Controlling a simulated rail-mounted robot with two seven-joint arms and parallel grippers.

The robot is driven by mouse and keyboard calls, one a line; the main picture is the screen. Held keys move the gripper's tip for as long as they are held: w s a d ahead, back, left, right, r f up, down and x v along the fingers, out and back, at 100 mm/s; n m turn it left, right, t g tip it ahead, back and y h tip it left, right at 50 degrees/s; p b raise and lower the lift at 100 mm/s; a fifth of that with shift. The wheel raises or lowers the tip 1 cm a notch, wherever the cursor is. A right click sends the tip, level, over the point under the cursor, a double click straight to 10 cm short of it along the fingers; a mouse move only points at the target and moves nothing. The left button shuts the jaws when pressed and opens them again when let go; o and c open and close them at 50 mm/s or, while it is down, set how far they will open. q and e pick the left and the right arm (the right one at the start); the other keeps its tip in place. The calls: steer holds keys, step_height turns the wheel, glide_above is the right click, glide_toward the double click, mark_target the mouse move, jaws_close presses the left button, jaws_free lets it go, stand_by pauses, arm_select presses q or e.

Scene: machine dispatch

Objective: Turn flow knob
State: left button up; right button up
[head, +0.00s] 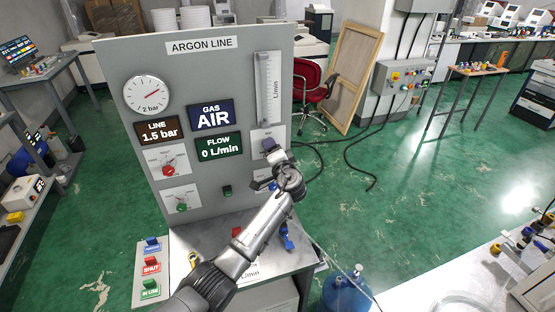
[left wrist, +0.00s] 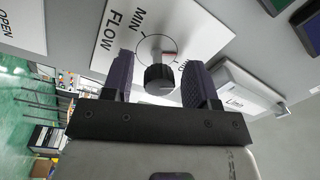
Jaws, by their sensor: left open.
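The flow knob (left wrist: 159,78) is a small black round knob on a white plate (left wrist: 160,38) marked FLOW and MIN on the panel. In the left wrist view it sits between my left gripper's two dark fingers (left wrist: 160,90), with a gap on each side. The fingers are open and do not appear to touch it. In the head view my left gripper (head: 268,166) is at the right side of the grey ARGON LINE panel (head: 185,55) and hides the knob. The flow display (head: 219,148) reads 0 L/min. My right gripper is not in view.
The panel also carries a pressure gauge (head: 147,95), a flow tube (head: 268,90), a red knob (head: 168,170) and a green knob (head: 182,208). The gas display (head: 211,116) reads AIR. Below is a shelf (head: 190,238); a blue bottle (head: 345,292) stands at its right.

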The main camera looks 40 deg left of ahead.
arm_select(q)
steer(key=v, duration=1.3)
steer(key=shift+d+b, duration=0.2)
steer(key=shift+b, duration=0.25)
steer(key=shift+s, duration=0.1)
